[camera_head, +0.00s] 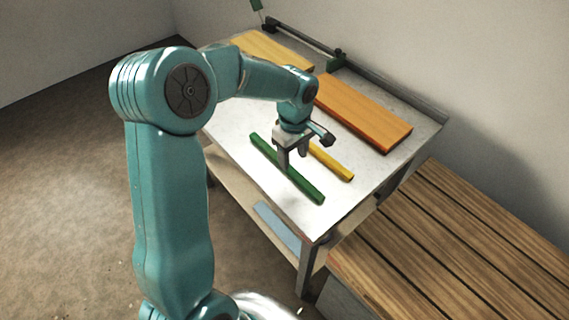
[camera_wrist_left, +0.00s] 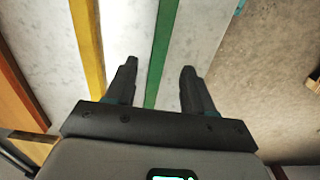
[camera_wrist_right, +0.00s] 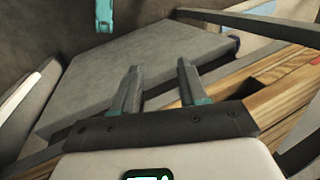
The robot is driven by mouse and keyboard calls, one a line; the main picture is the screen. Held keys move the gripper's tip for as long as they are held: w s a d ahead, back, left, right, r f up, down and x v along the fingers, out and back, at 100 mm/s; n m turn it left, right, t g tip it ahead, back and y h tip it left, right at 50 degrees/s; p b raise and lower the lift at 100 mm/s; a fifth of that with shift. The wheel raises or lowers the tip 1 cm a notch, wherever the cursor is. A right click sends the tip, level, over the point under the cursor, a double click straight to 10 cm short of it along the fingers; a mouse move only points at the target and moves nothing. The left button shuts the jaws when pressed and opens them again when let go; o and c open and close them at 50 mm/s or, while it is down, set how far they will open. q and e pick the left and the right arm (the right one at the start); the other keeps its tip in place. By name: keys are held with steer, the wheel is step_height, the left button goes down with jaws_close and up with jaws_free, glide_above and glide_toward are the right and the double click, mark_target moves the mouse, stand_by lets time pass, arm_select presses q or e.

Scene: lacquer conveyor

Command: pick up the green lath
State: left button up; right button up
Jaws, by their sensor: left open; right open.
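The green lath (camera_head: 307,187) lies flat on the white table top (camera_head: 232,140), along its near left side. My left gripper (camera_head: 287,165) is above the lath's middle, pointing down, and hides part of it. In the left wrist view the lath (camera_wrist_left: 163,48) runs between the two open, empty fingers of my left gripper (camera_wrist_left: 158,80). I cannot tell how far above it the fingertips are. My right gripper (camera_wrist_right: 158,80) shows only in its own wrist view, open and empty, away from the lath.
A yellow lath (camera_head: 335,165) lies parallel, just right of the green one. An orange board (camera_head: 362,110) and a yellowish board (camera_head: 272,50) lie farther back, before a dark rail (camera_head: 385,85). A wooden slatted bench (camera_head: 450,245) stands at the right. A grey slab (camera_wrist_right: 120,80) shows beyond my right gripper.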

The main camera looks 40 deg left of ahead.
mark_target(293, 172)
arm_select(q)
steer(key=shift+s+d+f, duration=0.1)
steer(key=shift+s+f, duration=0.05)
steer(key=f, duration=0.2)
steer(key=f+p, duration=0.1)
steer(key=f, duration=0.1)
steer(key=shift+w+f, duration=0.1)
steer(key=shift+w, duration=0.15)
steer(key=shift+s+f, duration=0.1)
steer(key=shift+f, duration=0.45)
steer(key=c, duration=0.8)
jaws_close()
